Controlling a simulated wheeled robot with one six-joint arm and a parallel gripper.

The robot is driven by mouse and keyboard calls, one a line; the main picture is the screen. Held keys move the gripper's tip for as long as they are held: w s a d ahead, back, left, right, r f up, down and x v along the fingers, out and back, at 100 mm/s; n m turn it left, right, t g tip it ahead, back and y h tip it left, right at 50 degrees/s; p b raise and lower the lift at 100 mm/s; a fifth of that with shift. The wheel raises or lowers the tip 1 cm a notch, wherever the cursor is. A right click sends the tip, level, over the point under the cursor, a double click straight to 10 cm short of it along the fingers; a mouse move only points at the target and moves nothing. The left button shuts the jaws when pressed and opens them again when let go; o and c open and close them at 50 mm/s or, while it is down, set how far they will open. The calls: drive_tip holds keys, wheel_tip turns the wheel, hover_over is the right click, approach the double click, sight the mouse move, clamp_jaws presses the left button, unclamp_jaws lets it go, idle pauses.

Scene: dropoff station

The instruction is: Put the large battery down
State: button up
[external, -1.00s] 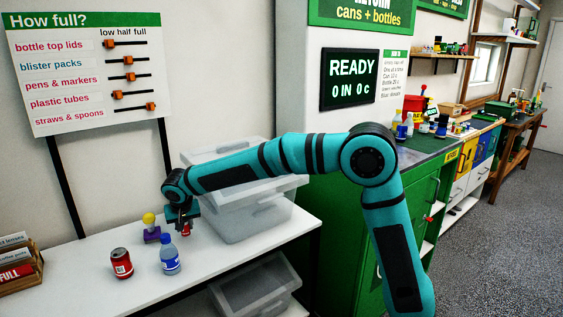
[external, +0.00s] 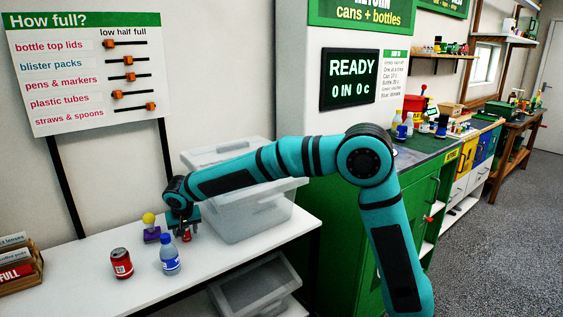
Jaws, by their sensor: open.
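A small red object (external: 187,236), probably the large battery, is on the white table (external: 215,270), in front of the clear bin. It is too small and too covered to read its shape or markings. My gripper (external: 184,229) is open and points down just above and around the top of this object. I cannot tell whether a finger still touches it.
A purple-based item with a yellow ball top (external: 151,229) stands close to the left of my gripper. A red can (external: 121,264) and a blue-capped bottle (external: 170,254) stand in front. A clear lidded bin (external: 250,208) is close on the right.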

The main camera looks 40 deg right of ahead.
drive_tip(key=v, duration=1.2)
drive_tip(key=s+r+n+t+y, duration=0.2)
drive_tip(key=s+r+y, duration=0.1)
drive_tip(key=s+r, duration=0.65)
drive_tip(key=s+d+r+t, duration=0.2)
drive_tip(key=d+r, duration=0.1)
drive_tip(key=d, duration=0.5)
drive_tip(key=s+d+r+t+y, duration=0.1)
drive_tip(key=s+d+r, duration=0.15)
drive_tip(key=d, duration=0.55)
drive_tip(key=s+d+r+t, duration=0.2)
drive_tip(key=d+r, duration=0.1)
drive_tip(key=d, duration=0.6)
drive_tip(key=s+d+t+h, duration=0.3)
drive_tip(key=s+d+t, duration=0.2)
drive_tip(key=s+d, duration=1)
drive_tip(key=shift+s+d+r+t, duration=0.2)
drive_tip(key=shift+r+t, duration=0.2)
drive_tip(key=shift+r, duration=0.05)
